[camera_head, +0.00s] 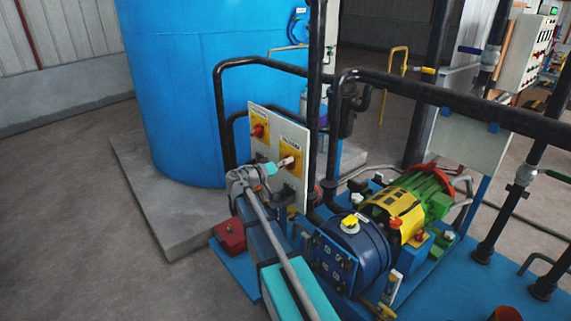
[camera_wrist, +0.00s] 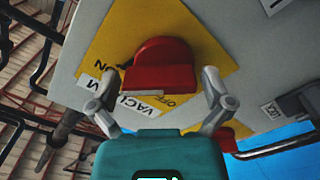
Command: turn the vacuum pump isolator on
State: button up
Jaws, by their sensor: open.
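The vacuum pump isolator is a red rotary knob (camera_wrist: 160,62) on a yellow plate (camera_wrist: 120,28), on a pale panel (camera_head: 288,189). In the wrist view, part of a label reading "VACU" and the word "OFF" show beside the knob. My gripper (camera_wrist: 152,84) is open, with one finger on each side of the knob and a gap to it on both sides. I cannot tell whether the fingertips reach past its face. In the head view my gripper (camera_head: 284,164) is at the right-hand yellow plate (camera_head: 293,150) and largely hides that knob.
A second red knob (camera_head: 258,130) on a yellow plate sits to the left on the same panel. A black pipe (camera_head: 219,115) runs close behind the panel. A blue pump (camera_head: 350,250) with a yellow-green motor stands to the right. A blue tank (camera_head: 200,90) stands behind.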

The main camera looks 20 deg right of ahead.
jog(key=shift+a, duration=0.15)
jog(key=v, duration=1.1)
jog(key=shift+a, duration=0.35)
jog(key=shift+s, duration=0.2)
jog(key=s+d+f+n+g+y, duration=0.2)
jog(key=s+f+g+y, duration=0.1)
jog(key=s+f+y, duration=0.65)
jog(key=s+a+f+n+g+y+p, duration=0.1)
jog(key=s+a+f+n+y, duration=0.3)
jog(key=s+a+f+y, duration=0.3)
jog(key=s+a+y, duration=0.1)
jog(key=s+a, duration=0.1)
jog(key=s, duration=0.2)
jog(key=shift+a+f+g+p, duration=0.2)
jog(key=shift+f+g+p, duration=0.05)
jog(key=shift+g+p, duration=0.05)
jog(key=shift+s, duration=0.1)
dwell(0.4)
